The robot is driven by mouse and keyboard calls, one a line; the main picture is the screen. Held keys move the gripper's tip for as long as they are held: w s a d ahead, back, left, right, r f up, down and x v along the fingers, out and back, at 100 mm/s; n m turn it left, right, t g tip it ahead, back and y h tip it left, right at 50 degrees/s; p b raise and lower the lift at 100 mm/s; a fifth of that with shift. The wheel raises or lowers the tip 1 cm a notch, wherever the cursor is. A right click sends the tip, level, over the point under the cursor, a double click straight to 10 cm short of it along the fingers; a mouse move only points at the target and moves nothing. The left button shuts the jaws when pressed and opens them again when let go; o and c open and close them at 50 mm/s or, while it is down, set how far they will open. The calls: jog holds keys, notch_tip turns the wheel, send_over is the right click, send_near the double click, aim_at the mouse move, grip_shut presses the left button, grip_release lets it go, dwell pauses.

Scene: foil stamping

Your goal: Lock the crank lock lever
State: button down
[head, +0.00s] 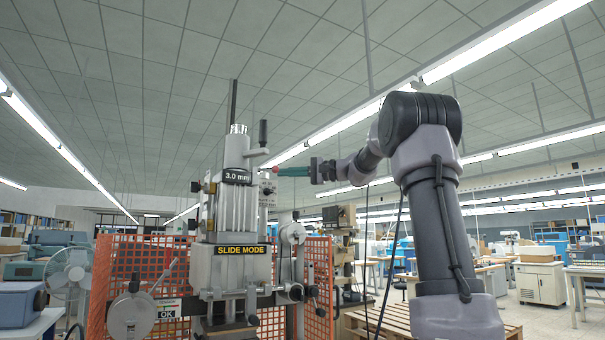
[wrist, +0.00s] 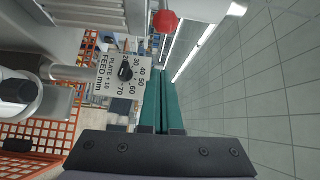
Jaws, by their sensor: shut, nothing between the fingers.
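The stamping machine (head: 230,265) stands left of centre in the head view, with a crank and black upright handle (head: 263,133) at its top. A small red knob (head: 275,169) shows at the machine's upper right side. In the wrist view it is a red ball (wrist: 165,21) beside a pale rounded part. I cannot tell for sure that it belongs to the crank lock lever. My gripper (head: 281,172) points left at the knob, its green fingers (wrist: 160,72) shut together and empty. The fingertips appear close to the knob; contact cannot be told.
A feed dial plate (wrist: 122,82) with a black pointer knob lies beside my fingers. Orange mesh guarding (head: 130,265) stands around the machine. A handwheel (head: 130,316) sits at lower left. The space above my gripper is open.

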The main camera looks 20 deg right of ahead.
aim_at(265, 170)
jog(key=s+a, duration=0.2)
jog(key=s, duration=0.1)
jog(key=shift+s+f, duration=0.1)
jog(key=shift+s, duration=0.1)
dwell(0.4)
jog(key=shift+s+m+t, duration=0.2)
jog(key=shift+m+t, duration=0.2)
